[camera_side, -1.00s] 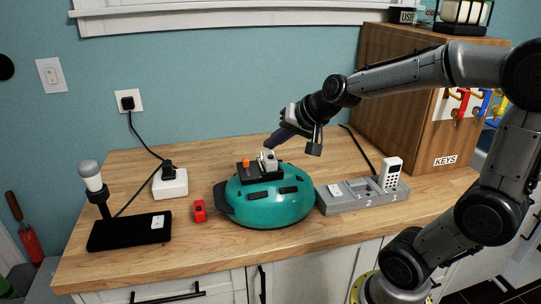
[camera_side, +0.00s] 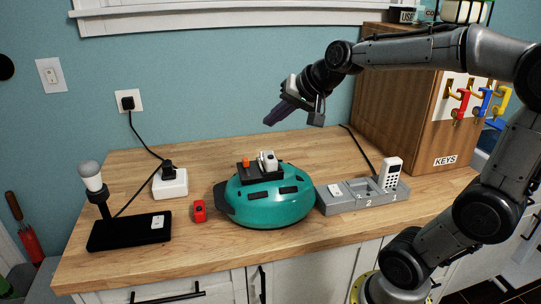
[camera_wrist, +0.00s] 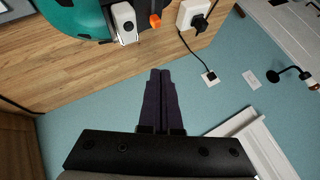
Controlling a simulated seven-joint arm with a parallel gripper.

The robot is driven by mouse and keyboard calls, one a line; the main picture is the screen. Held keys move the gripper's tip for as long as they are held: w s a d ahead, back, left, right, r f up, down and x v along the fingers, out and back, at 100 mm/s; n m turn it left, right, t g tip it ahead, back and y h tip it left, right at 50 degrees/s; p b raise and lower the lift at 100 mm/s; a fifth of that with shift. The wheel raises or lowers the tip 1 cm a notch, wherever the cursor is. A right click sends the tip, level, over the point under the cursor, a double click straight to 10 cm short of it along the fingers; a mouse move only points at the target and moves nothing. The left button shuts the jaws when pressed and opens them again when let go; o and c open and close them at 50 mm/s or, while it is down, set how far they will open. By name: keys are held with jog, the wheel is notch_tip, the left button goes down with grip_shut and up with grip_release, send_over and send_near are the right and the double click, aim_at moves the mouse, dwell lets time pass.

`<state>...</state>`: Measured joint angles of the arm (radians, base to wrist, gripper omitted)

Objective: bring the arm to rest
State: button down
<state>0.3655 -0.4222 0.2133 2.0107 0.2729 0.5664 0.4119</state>
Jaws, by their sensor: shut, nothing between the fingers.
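My gripper (camera_side: 272,120) is in the air above and behind the teal helmet, in front of the blue wall. Its dark fingers point down to the left. In the wrist view my gripper (camera_wrist: 160,72) shows its two fingers together with nothing between them. The teal helmet (camera_side: 270,207) sits on the wooden counter (camera_side: 330,160), well below the fingers and apart from them. On its top is a black mount with a small white device (camera_side: 268,161) and an orange piece (camera_side: 246,162); both also show at the top of the wrist view.
A grey dock (camera_side: 345,203) marked 1 and 2 holds a white keypad device (camera_side: 391,174). A wooden keys cabinet (camera_side: 400,110) stands at the right. A lamp on a black base (camera_side: 125,232), a white plug box (camera_side: 170,188) and a red item (camera_side: 199,211) are at the left.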

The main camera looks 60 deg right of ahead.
jog(key=s+a+n+y, duration=0.2)
jog(key=s+a+n, duration=0.2)
jog(key=s+a, duration=0.4)
jog(key=s+a+f+n+g, duration=0.1)
jog(key=s+f+n+g, duration=0.2)
jog(key=s+f+n, duration=0.3)
jog(key=s+f, duration=0.3)
jog(key=s, duration=0.1)
jog(key=shift+s+a+n+h, duration=0.15)
jog(key=shift+a+n+h, duration=0.15)
jog(key=shift+a+n, duration=0.1)
jog(key=shift+f, duration=0.1)
